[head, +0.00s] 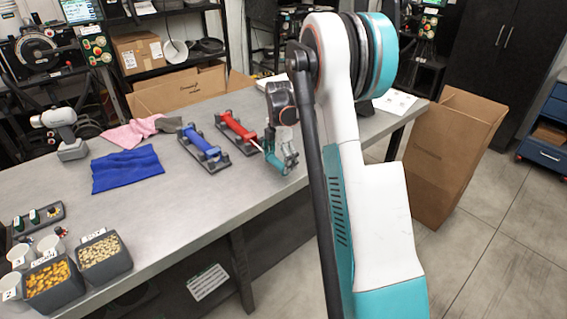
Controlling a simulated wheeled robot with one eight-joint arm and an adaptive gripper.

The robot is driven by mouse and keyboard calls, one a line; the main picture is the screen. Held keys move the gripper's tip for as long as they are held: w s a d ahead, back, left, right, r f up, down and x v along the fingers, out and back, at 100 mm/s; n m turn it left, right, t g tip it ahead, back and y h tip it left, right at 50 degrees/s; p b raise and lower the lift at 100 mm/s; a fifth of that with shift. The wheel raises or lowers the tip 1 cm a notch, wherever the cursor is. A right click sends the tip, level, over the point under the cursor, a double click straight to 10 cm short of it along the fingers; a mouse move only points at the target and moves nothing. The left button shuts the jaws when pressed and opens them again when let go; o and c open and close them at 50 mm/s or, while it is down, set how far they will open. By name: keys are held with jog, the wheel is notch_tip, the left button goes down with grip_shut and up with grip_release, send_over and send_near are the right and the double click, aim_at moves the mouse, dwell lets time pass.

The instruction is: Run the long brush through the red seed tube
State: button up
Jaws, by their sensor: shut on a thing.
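The red seed tube (236,128) lies in a dark holder on the grey table, left of my arm. A blue tube (203,146) lies in a similar holder to its left. My gripper (279,158), with teal fingers, is at the near right end of the red tube. It is shut on the long brush, of which only a short pale piece (258,145) shows between the fingers and the tube's end. The rest of the brush is hidden, so I cannot tell how far it reaches into the tube.
Seed bins (104,258) stand front left. A cardboard box (447,155) stands on the floor at right. The table's middle is clear.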

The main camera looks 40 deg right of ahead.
jog(key=shift+w+p, duration=0.3)
jog(key=shift+w, duration=3.35)
jog(key=shift+s, duration=0.1)
jog(key=shift+s+b, duration=0.5)
jog(key=shift+s, duration=6.2)
jog(key=shift+w+p, duration=0.35)
jog(key=shift+w, duration=6.45)
jog(key=shift+s, duration=0.15)
jog(key=s+b, duration=0.1)
jog(key=s, duration=2.8)
jog(key=shift+s+d, duration=0.15)
